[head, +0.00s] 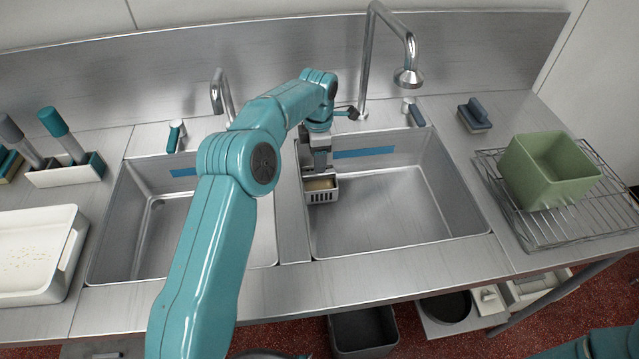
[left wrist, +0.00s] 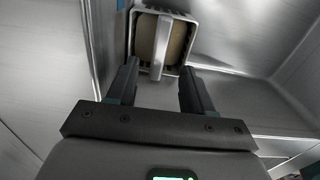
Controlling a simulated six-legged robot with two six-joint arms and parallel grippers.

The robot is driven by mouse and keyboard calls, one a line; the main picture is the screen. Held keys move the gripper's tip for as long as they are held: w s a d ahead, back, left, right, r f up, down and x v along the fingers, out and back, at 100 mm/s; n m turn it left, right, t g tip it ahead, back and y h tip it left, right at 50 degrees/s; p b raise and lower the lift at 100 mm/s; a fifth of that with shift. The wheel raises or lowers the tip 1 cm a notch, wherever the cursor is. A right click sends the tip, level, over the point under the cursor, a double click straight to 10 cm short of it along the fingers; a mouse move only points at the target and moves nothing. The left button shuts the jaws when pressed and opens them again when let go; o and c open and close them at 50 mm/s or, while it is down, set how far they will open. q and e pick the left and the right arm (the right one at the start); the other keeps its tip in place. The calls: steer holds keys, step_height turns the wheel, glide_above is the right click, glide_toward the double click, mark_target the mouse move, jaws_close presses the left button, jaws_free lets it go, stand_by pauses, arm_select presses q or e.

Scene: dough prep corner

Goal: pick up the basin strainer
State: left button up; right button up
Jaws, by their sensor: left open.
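The basin strainer (head: 322,196) is a small pale slotted basket at the left wall of the right sink basin. In the left wrist view the strainer (left wrist: 145,42) shows a tan inside and a pale bar handle across its middle. My left gripper (head: 319,164) is above it, pointing down into the basin. In the left wrist view its two fingers (left wrist: 160,72) are apart, with the lower end of the handle showing between their tips. I cannot tell whether they touch the strainer. The gripper hides part of the strainer in the head view. My right gripper is not in view.
The right basin (head: 400,205) is otherwise empty. A divider (head: 290,215) separates it from the left basin (head: 145,225). A tall faucet (head: 368,50) stands behind. A green bin (head: 545,180) sits on a wire rack (head: 545,232) at right; a white tray (head: 30,285) lies at left.

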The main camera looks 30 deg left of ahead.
arm_select(q)
steer(key=shift+s+f, duration=0.2)
steer(key=shift+f, duration=0.45)
steer(key=shift+w+f+p, duration=0.15)
steer(key=shift+f+p, duration=0.15)
steer(key=shift+f, duration=1.05)
steer(key=shift+w+f+p, duration=0.15)
steer(key=shift+f+p, duration=0.15)
steer(key=shift+f, duration=1)
jaws_close()
